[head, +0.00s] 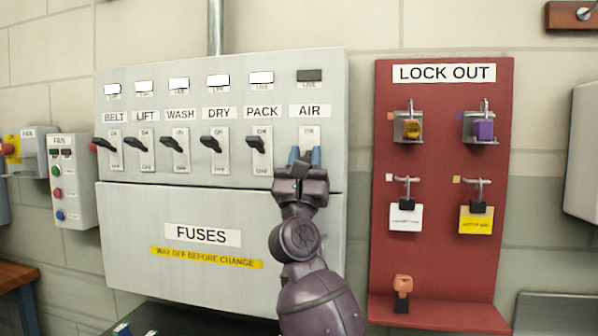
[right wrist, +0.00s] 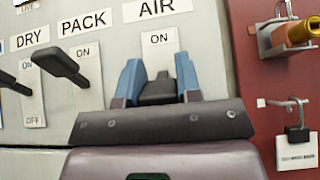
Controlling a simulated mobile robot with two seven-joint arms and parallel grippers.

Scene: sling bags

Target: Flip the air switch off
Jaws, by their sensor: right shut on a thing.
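The grey switch panel (head: 215,235) has a row of black levers. The AIR switch (head: 309,133) is the rightmost, and only the top of its plate with ON shows in the head view. Its dark lever (right wrist: 160,90) sits low on the plate, between the blue fingers of my right gripper (head: 305,158), in the right wrist view. That gripper (right wrist: 158,76) is shut on the lever and hides the plate's lower part. The AIR lamp (head: 309,75) is dark, while the other lamps are white. My left gripper is out of view.
The PACK lever (head: 256,144) is close on the left of my right gripper. A red LOCK OUT board (head: 440,260) with padlocks and tags hangs to the right. A FAN box (head: 72,180) is at the left.

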